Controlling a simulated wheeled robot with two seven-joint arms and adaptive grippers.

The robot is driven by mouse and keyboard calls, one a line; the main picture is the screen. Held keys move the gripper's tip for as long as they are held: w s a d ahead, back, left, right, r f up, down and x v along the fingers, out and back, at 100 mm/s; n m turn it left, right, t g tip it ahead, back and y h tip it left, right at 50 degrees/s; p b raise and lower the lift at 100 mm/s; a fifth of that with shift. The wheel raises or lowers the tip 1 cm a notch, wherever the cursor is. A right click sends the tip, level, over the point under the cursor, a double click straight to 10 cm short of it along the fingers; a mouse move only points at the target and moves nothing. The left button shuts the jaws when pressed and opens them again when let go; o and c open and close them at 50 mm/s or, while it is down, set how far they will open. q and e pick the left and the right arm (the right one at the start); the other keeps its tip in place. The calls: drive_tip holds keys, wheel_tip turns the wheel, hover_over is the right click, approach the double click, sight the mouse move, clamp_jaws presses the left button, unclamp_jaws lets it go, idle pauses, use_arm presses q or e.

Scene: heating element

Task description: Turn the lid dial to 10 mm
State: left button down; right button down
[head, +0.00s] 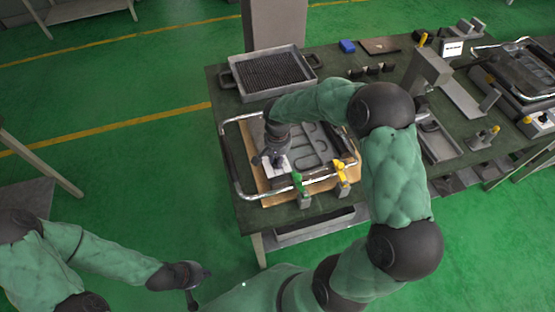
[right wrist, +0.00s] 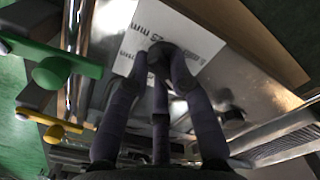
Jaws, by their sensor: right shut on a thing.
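The lid dial (right wrist: 166,50) is a small dark knob, mostly hidden by my fingers in the right wrist view. My right gripper (right wrist: 172,62) is shut on it, with its fingers closed around it from several sides. A white label (right wrist: 136,42) with printed "mm" marks lies around the dial. The marks appear turned over, and I cannot read the dial's setting. In the head view my right gripper (head: 274,158) reaches down onto the left part of the metal lid (head: 306,150). My left gripper (head: 192,290) hangs over the floor at lower left, away from the table; its jaws are unclear.
A green-handled clamp (head: 298,182) and a yellow-handled clamp (head: 341,172) stand at the front edge of the wooden board (head: 283,199). A bent metal tube frame (head: 238,182) surrounds the lid. A mesh tray (head: 272,72) sits behind. My right arm covers the middle of the table.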

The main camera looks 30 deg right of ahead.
idle(0.4)
drive_tip(key=c, duration=1.1)
unclamp_jaws()
wheel_tip(320, 180, up, 12)
